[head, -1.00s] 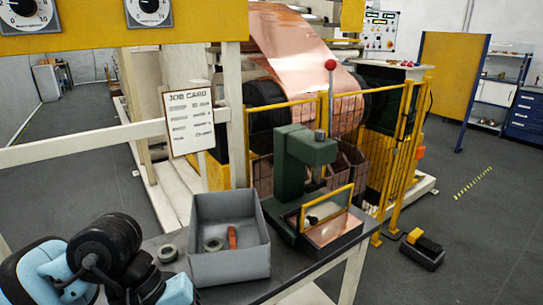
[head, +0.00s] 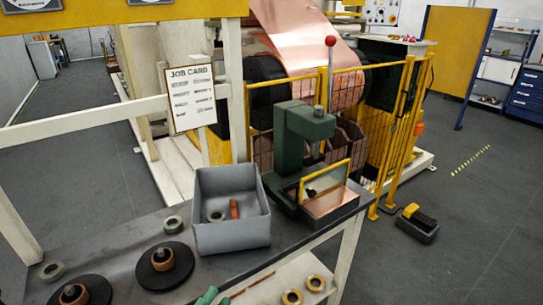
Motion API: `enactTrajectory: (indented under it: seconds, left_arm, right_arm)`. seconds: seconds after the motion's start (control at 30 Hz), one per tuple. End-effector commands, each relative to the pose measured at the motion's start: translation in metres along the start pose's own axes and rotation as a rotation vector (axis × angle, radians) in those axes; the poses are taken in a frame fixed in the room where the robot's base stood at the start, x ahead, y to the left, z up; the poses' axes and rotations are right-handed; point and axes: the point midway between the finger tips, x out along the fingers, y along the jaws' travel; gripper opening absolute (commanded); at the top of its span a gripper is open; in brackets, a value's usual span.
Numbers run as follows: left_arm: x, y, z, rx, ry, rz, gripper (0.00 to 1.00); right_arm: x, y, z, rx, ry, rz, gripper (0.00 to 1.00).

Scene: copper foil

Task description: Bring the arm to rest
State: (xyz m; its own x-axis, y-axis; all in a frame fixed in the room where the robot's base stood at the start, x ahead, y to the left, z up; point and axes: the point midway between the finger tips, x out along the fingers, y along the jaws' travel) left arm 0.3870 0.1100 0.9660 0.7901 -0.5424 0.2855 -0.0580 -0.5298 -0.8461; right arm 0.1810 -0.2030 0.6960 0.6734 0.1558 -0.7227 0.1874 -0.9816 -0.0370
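The dark grey workbench (head: 112,240) fills the lower left of the view. A grey open bin (head: 232,237) stands on it, with a grey-green ring (head: 215,216) and a small red-orange item (head: 234,209) inside. A green press (head: 300,150) with a yellow guard and a copper-coloured plate (head: 330,203) stands to the right of the bin.
Two black discs with tan hubs (head: 165,258) and two loose rings (head: 173,224) lie on the bench. Tan rings (head: 292,296) lie on a lower shelf. Yellow fencing (head: 400,135) stands behind the press.

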Motion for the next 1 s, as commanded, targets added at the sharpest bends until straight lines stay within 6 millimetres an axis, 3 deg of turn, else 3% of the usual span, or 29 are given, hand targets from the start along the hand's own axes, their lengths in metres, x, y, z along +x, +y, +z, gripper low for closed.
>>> enactTrajectory:
  seconds: [0.1,0.2,0.33,0.5,0.6,0.7,1.0]
  left_arm:
    - [-0.052,0.046,0.040,-0.298,-0.291,0.081,0.25]
    - [-0.102,0.083,0.061,-0.517,-0.514,0.129,0.25]
    - [-0.171,0.127,0.072,-0.764,-0.784,0.171,0.25]
    - [-0.244,0.166,0.066,-0.989,-1.046,0.194,0.25]
    - [-0.269,0.178,0.061,-1.061,-1.135,0.198,0.25]
    - [-0.281,0.183,0.058,-1.096,-1.180,0.200,0.25]
    - [-0.284,0.184,0.057,-1.103,-1.188,0.200,0.25]
  right_arm:
    - [-0.001,0.000,-0.004,-0.001,0.007,0.001,0.46]
    - [-0.001,0.000,-0.006,0.000,0.011,0.002,0.46]
    - [-0.001,0.000,-0.008,0.002,0.015,0.003,0.46]
    - [-0.001,0.000,-0.011,0.004,0.020,0.003,0.46]
    - [-0.001,0.000,-0.011,0.005,0.021,0.004,0.46]
    - [-0.001,0.000,-0.011,0.005,0.021,0.004,0.46]
    - [-0.001,0.000,-0.011,0.005,0.020,0.004,0.46]
